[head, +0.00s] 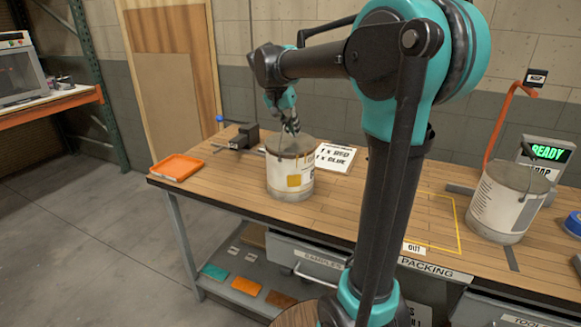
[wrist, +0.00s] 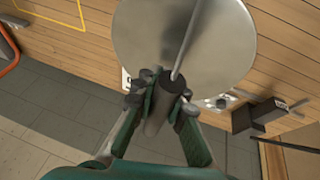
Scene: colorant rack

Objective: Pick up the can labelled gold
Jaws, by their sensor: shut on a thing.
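A pale metal can (head: 291,172) with a gold-yellow square on its side is at the left part of the workbench (head: 225,180). Its label lettering is too small to read. My gripper (head: 290,124) is above its lid, shut on the dark grip of its wire handle. In the wrist view my gripper's fingers (wrist: 158,97) close around this dark grip (wrist: 157,120), and the can's round grey lid (wrist: 185,35) lies beyond. The can looks upright; whether its base touches the bench I cannot tell.
A second can (head: 505,205) stands at the right by a lit READY display (head: 547,151). A yellow outlined square (head: 458,222) marked OUT is clear of objects where visible.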

